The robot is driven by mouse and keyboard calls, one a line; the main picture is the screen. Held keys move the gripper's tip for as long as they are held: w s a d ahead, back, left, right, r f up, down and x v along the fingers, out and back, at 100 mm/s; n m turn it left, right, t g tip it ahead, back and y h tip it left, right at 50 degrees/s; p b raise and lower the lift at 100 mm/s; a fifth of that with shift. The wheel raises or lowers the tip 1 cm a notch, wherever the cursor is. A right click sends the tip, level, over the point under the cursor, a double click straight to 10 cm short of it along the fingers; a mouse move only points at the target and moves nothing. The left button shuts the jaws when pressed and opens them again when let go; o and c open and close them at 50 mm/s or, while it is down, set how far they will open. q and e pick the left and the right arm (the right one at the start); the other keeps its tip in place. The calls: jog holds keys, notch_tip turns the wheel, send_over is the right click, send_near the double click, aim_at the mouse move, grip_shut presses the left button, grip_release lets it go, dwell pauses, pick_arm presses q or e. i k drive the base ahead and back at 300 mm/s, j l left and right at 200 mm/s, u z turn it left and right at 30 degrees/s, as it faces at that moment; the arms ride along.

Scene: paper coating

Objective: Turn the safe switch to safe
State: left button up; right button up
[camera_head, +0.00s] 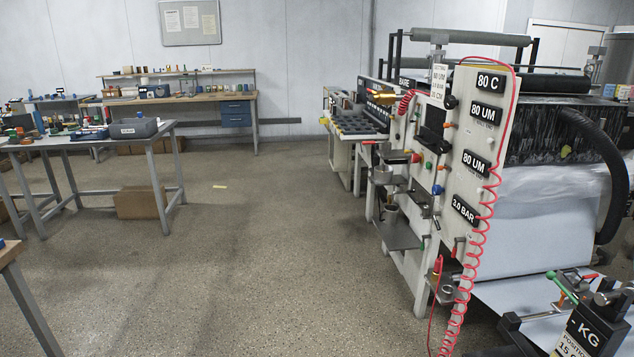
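The white control panel (462,140) of the coating machine stands right of centre. It carries black labels reading 80 C, 80 UM, 80 UM and 3.0 BAR. Small coloured knobs and buttons sit on it, including a black knob (450,102), a green one (428,167) and a blue one (437,190). I cannot tell which of them is the safe switch or how it is set. Neither of my grippers shows in the head view.
A coiled red hose (474,262) hangs down the panel's front edge. A black post labelled KG (592,328) stands at the lower right. Tables with small items line the left, with a cardboard box (140,204) beneath one. The grey floor (240,270) in the middle is mostly clear.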

aim_at(415, 157)
jog(key=i+z, duration=0.3)
jog(key=i, duration=0.2)
jog(key=i+j+z, duration=0.3)
jog(key=i, duration=0.2)
jog(key=i+j+z, duration=0.2)
jog(key=i+z, duration=0.15)
jog(key=i, duration=0.15)
jog(key=i+j+u, duration=0.55)
jog(key=i, duration=0.25)
jog(key=i+j+u, duration=0.2)
jog(key=i, duration=0.6)
jog(key=i+j+u, duration=0.25)
jog(key=i, duration=0.55)
